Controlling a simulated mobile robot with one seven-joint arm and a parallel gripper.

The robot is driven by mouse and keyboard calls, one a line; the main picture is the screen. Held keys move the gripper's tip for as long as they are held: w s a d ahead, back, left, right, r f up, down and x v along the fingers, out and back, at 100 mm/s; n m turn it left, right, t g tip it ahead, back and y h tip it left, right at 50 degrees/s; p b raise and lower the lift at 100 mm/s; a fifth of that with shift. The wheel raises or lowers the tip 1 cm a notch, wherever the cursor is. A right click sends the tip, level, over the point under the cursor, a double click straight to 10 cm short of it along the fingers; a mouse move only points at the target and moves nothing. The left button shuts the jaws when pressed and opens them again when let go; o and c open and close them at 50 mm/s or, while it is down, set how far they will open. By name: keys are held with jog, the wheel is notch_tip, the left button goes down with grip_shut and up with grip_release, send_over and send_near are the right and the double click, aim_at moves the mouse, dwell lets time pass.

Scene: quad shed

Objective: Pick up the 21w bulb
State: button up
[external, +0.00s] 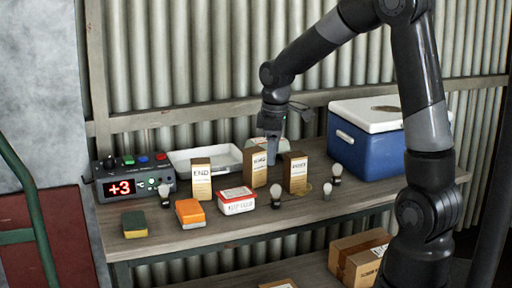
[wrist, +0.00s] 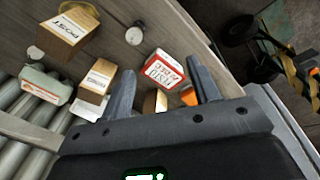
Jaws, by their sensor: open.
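Several small bulbs with pale globes and dark bases stand on the wooden bench: one at the left (external: 165,193), one at front centre (external: 276,194), and two at the right (external: 327,189) (external: 336,172). I cannot read which is the 21w bulb. My gripper (external: 272,160) points down above the back of the bench, among the brown boxes and apart from the bulbs. In the wrist view its two fingers (wrist: 160,70) are spread and no bulb is between them. A bulb (wrist: 134,35) lies ahead of the fingers there.
Brown boxes (external: 254,169) (external: 295,173) stand close around my gripper. A red-and-white box (external: 236,201), orange block (external: 190,213) and sponge (external: 134,223) line the front. A display box (external: 130,184) and white tray (external: 222,160) are left, a blue cooler (external: 358,148) right.

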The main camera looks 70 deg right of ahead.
send_over(276, 185)
jog(key=shift+g+y, duration=0.3)
jog(key=shift+y, duration=0.1)
notch_tip(276, 185, down, 6)
jog(key=shift+a+f, duration=0.1)
jog(key=shift+a, duration=0.05)
jog(key=shift+f+n, duration=0.3)
jog(key=shift+f, duration=0.05)
notch_tip(276, 185, down, 5)
jog(key=shift+f, duration=0.1)
jog(key=shift+w+d+f, duration=0.1)
jog(key=shift+d+f, duration=0.05)
jog(key=shift+f, duration=1.15)
jog(key=shift+w+d+f, duration=0.1)
jog(key=shift+f, duration=1.2)
jog(key=shift+c, duration=0.5)
jog(key=c, duration=1)
jog(key=shift+r, duration=0.15)
